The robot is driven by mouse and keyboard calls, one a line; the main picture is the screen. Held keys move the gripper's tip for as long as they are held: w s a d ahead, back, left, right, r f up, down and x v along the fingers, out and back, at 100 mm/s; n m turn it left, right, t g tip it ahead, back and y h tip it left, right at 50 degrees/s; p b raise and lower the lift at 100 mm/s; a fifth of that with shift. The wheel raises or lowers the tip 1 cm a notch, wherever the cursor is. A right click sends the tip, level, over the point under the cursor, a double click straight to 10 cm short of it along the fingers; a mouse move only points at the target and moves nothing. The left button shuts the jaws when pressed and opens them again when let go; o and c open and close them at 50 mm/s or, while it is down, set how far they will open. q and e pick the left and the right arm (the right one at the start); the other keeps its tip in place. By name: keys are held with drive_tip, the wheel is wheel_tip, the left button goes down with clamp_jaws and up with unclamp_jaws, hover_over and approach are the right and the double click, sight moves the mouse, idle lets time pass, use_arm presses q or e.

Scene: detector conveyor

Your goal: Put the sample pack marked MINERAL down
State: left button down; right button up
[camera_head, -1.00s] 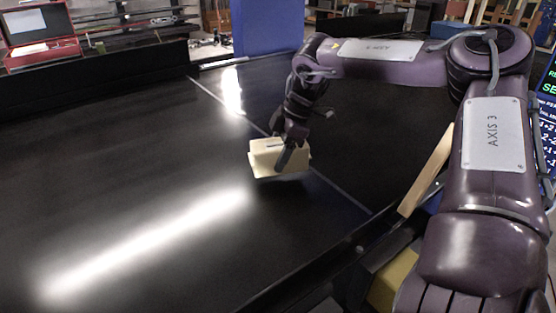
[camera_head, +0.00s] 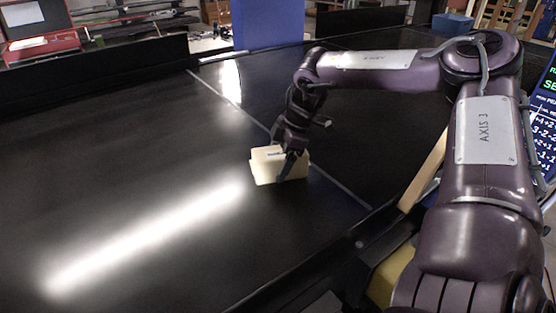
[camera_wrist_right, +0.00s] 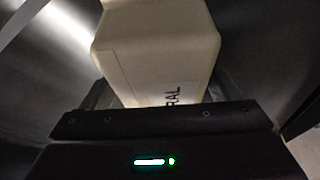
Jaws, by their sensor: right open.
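The cream sample pack (camera_head: 265,168) rests on the black conveyor belt (camera_head: 130,150) in the head view, near the pale line across the belt. In the right wrist view the pack (camera_wrist_right: 155,45) fills the upper middle, and its white label shows the letters "RAL"; the rest of the word is hidden. My right gripper (camera_head: 288,168) is at the pack, with its fingers around it, open. The far finger is mostly hidden by the pack. My left gripper is not in view.
A blue block (camera_head: 268,25) stands at the belt's far edge. A red case (camera_head: 38,35) is at the back left. A screen (camera_head: 543,125) is at the right, beyond my right arm. The belt left of the pack is clear.

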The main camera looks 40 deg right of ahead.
drive_tip(key=shift+r, duration=0.1)
drive_tip(key=shift+r+p, duration=0.25)
drive_tip(key=shift+p, duration=0.1)
drive_tip(key=b+v, duration=0.3)
drive_tip(key=v, duration=0.7)
drive_tip(key=shift+s+d+r, duration=0.1)
drive_tip(key=shift+r, duration=0.1)
drive_tip(key=shift+s+d+r+b, duration=0.1)
drive_tip(key=shift+d+r+b, duration=0.15)
drive_tip(key=shift+r, duration=0.35)
drive_tip(key=shift+a, duration=0.1)
